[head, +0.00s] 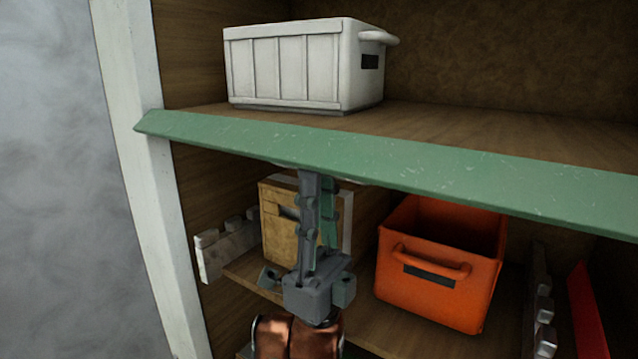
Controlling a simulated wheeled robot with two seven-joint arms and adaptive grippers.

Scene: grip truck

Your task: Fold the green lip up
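The green lip (400,165) is a long, scuffed strip along the front edge of the upper shelf (480,122). It runs from the white post at the left to the right edge of the picture and sticks out in front of the shelf. My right gripper (318,180) points up from below, with its fingertips at the lip's lower edge. The tips are partly hidden there, and I cannot tell whether they touch the lip. The fingers look close together, seen nearly edge-on. My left gripper is not in view.
A white crate (290,65) stands on the upper shelf behind the lip. Below are a tan box (277,225) behind my gripper, an orange bin (435,280) to its right and a red panel (587,310). A white post (150,180) bounds the left.

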